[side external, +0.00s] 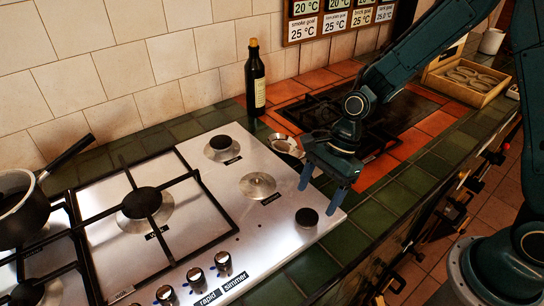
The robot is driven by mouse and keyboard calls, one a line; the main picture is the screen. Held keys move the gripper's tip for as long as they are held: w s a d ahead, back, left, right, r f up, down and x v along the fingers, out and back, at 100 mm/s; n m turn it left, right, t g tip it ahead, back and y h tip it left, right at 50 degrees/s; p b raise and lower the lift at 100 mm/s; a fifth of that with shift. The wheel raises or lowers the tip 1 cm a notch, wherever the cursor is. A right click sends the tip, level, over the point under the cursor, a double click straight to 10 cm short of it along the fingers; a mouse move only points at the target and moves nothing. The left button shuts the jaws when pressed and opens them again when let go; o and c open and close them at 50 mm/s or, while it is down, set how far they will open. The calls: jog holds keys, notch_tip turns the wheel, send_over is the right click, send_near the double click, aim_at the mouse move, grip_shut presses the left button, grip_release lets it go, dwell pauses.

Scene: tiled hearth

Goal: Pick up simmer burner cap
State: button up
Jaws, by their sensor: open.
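A small round black cap (307,217) lies on the bare steel near the right edge of the hob (215,215); it looks like the simmer burner cap. To its upper left, a silver burner base (257,185) shows with no cap on it, beside a small black label. My gripper (321,191) points down over the hob's right edge. It is open and empty, with its two blue fingers apart. It appears above and a little right of the loose cap, not touching it. Its exact height is hard to tell.
Capped burners stand at the back (220,142) and under a pan support (142,202). A dark pot (20,207) is at far left. A bottle (255,78) and small metal dish (285,146) stand behind. Knobs (195,277) line the front. A wooden tray (465,78) sits far right.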

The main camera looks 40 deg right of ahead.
aim_at(307, 216)
jog(key=shift+a+f, duration=0.1)
jog(key=shift+f, duration=0.2)
jog(key=shift+x, duration=2.5)
jog(key=c, duration=1.1)
jog(key=shift+r, duration=0.1)
notch_tip(307, 216, up, 20)
jog(key=shift+f, duration=0.1)
jog(key=shift+w, duration=0.15)
